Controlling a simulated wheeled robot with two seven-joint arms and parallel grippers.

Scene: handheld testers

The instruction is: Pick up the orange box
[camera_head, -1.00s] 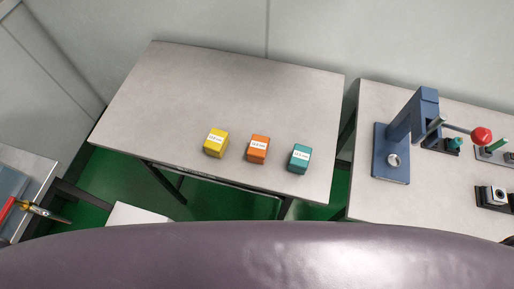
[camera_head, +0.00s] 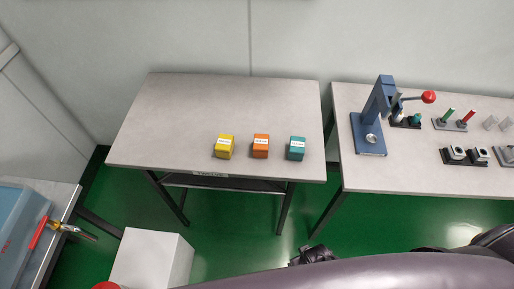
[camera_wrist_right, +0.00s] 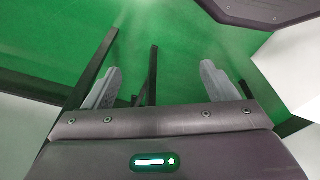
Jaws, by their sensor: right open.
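The orange box (camera_head: 260,146) stands on the grey table near its front edge, with a white label on it. It is between a yellow box (camera_head: 224,147) on its left and a teal box (camera_head: 296,148) on its right, with gaps between them. My right gripper (camera_wrist_right: 160,78) is open and empty in the right wrist view, with green floor beyond its two grey fingers. No box shows in that view. My left gripper is not in view.
The grey table (camera_head: 180,110) is bare behind the boxes. A second table (camera_head: 400,178) on the right holds a blue press (camera_head: 374,120) and small fixtures.

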